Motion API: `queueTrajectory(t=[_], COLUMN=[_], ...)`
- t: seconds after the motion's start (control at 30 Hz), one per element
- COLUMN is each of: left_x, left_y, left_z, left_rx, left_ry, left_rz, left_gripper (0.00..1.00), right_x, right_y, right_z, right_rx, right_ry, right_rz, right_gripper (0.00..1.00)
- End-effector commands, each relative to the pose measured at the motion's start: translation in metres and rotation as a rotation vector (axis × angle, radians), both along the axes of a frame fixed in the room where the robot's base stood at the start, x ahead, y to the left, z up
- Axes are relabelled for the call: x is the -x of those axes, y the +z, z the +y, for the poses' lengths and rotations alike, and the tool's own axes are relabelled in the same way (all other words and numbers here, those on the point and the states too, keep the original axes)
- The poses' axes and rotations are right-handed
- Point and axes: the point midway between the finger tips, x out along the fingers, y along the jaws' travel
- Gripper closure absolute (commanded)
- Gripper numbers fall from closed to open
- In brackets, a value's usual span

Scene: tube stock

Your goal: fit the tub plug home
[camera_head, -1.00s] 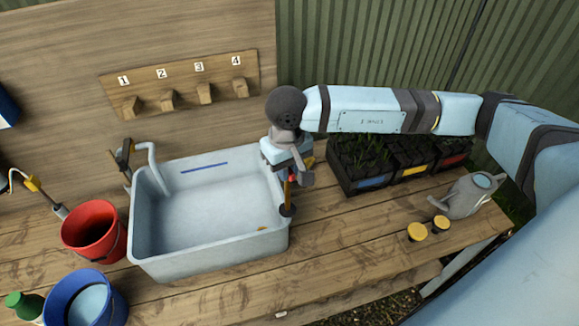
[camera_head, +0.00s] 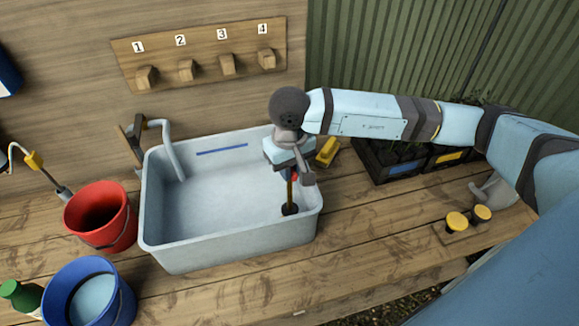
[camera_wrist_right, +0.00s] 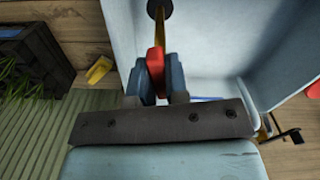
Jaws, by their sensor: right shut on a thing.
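The tub plug has a dark round foot (camera_head: 290,209), a yellow stem and a red grip; the stem also shows in the wrist view (camera_wrist_right: 160,32). My right gripper (camera_head: 293,177) is shut on the red grip (camera_wrist_right: 155,62), with the stem pointing down and near upright. The pale grey tub (camera_head: 185,256) stands on the bench. The plug is inside it, near its front right corner. The foot is at or above the tub floor; I cannot tell whether it touches. No drain hole shows now. My left gripper is not in view.
A grey tap (camera_head: 170,150) reaches over the tub's left back. A red bucket (camera_head: 112,236) and blue bucket (camera_head: 117,301) stand left. A yellow object (camera_head: 327,152) lies right of the tub, by dark planters (camera_head: 398,166). Yellow-topped pegs (camera_head: 456,221) stand further right on the bench.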

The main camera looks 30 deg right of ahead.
Motion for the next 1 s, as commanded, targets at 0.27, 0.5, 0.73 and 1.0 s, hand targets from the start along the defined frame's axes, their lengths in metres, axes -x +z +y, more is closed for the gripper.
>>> queueTrajectory(t=[0.27,0.5,0.73,1.0], left_x=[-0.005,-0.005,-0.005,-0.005], left_y=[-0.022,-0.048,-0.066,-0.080], left_z=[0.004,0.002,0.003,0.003], left_rx=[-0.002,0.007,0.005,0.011], left_ry=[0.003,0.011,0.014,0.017], left_rz=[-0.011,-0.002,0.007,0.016], left_gripper=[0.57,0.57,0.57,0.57], right_x=[-0.018,-0.023,-0.020,-0.017], right_y=[0.045,0.089,0.121,0.087], right_z=[0.001,0.001,0.000,-0.001], right_rx=[-0.006,-0.007,-0.004,0.005], right_ry=[-0.354,-0.696,-0.937,-1.023], right_rz=[-0.007,-0.005,-0.006,-0.002], right_gripper=[1.00,1.00,1.00,1.00])
